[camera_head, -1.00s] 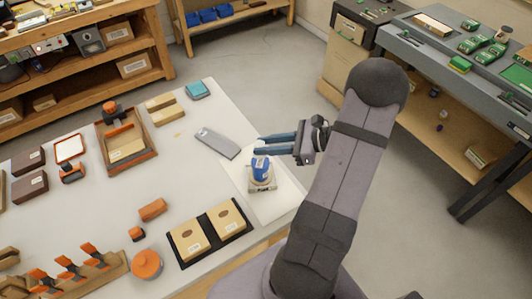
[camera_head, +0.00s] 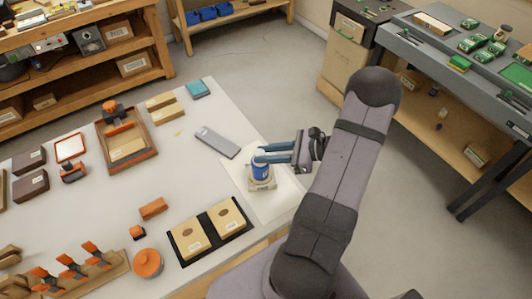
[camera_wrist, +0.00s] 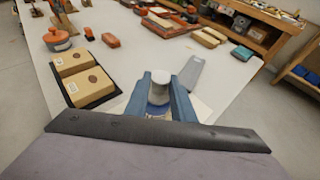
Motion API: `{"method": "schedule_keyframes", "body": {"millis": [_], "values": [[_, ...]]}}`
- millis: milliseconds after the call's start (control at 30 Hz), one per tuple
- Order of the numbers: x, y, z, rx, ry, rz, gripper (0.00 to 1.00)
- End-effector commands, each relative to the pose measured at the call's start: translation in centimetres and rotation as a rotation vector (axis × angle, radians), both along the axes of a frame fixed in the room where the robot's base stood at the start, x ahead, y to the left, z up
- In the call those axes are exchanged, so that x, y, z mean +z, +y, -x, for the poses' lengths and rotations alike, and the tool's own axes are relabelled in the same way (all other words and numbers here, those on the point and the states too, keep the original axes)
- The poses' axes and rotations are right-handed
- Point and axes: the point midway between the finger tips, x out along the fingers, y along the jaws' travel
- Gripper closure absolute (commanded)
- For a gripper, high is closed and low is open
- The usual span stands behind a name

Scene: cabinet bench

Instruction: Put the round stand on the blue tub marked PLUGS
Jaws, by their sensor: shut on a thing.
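A blue round piece (camera_head: 260,171) with a pale round top stands upright over a pale base (camera_head: 262,185) with dark lettering, on a white sheet near the table's right edge. The lettering is too small to read, and I cannot tell which part is the stand and which the tub. My gripper (camera_head: 257,154) reaches in from the right and is shut on the upper part of this blue piece. In the wrist view, the grey-white round top (camera_wrist: 160,77) stands between the two blue fingers, which hide its sides.
A grey flat slab (camera_head: 217,141) lies behind it. The white sheet (camera_head: 281,205) is bare around the base.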

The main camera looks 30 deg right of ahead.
Motion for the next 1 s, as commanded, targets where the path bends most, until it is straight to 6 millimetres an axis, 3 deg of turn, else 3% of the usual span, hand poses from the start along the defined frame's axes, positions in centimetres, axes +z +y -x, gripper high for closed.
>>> {"method": "schedule_keyframes", "body": {"millis": [33, 100, 500, 667, 1000], "values": [[-0.1, 0.0, 0.0, 0.000, 0.000, 0.000, 0.71], [0.0, 0.0, 0.0, 0.000, 0.000, 0.000, 0.59], [0.5, 0.0, 0.0, 0.000, 0.000, 0.000, 0.59], [0.7, -1.2, 1.0, -0.004, -0.003, 0.003, 0.59], [2.9, -5.1, 5.0, -0.004, -0.001, 0.004, 0.59]]}}
